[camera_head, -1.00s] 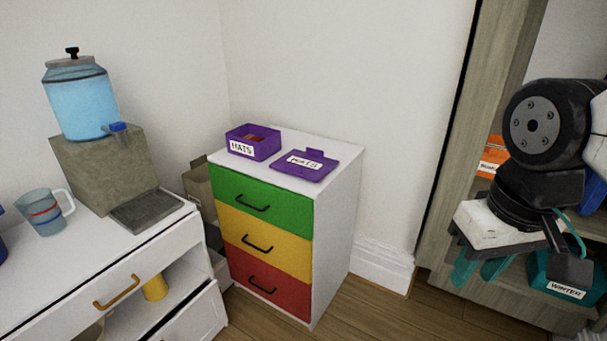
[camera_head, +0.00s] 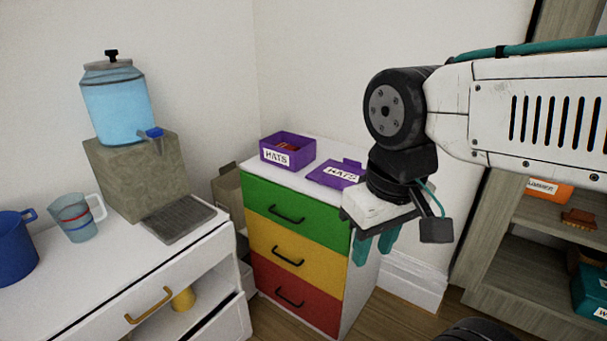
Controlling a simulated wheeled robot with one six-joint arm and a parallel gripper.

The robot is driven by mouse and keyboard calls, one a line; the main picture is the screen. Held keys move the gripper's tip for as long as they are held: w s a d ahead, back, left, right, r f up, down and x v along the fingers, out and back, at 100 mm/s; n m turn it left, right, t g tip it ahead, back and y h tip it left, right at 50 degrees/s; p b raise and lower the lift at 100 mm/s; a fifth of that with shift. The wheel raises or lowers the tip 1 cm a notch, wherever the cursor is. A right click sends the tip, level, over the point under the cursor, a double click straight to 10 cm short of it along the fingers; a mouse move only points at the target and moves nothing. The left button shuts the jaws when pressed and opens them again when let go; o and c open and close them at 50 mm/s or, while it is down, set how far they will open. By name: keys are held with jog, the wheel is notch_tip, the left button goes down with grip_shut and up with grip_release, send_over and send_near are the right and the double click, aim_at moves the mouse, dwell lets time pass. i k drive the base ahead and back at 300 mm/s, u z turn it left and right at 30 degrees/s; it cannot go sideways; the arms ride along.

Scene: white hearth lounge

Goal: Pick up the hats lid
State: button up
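The hats lid (camera_head: 338,174) is a flat purple lid with a white "HATS" label and a small tab at its back. It lies on the white top of the drawer unit (camera_head: 290,180), right of the purple hats box (camera_head: 288,151). My gripper (camera_head: 374,252) points down in front of the unit's right front corner, to the right of the lid and nearer the camera. Its teal fingers are apart with nothing seen between them. The gripper body overlaps the lid's right edge in the picture and hides part of it.
A white counter at left holds a water dispenser (camera_head: 117,100), a clear measuring jug (camera_head: 75,217) and a blue mug (camera_head: 14,248). A wooden shelf (camera_head: 530,240) with bins stands at right. The white wall is close behind the drawer unit.

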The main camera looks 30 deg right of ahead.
aim_at(339, 176)
jog(key=z, duration=0.25)
jog(key=i, duration=0.95)
jog(key=z, duration=0.65)
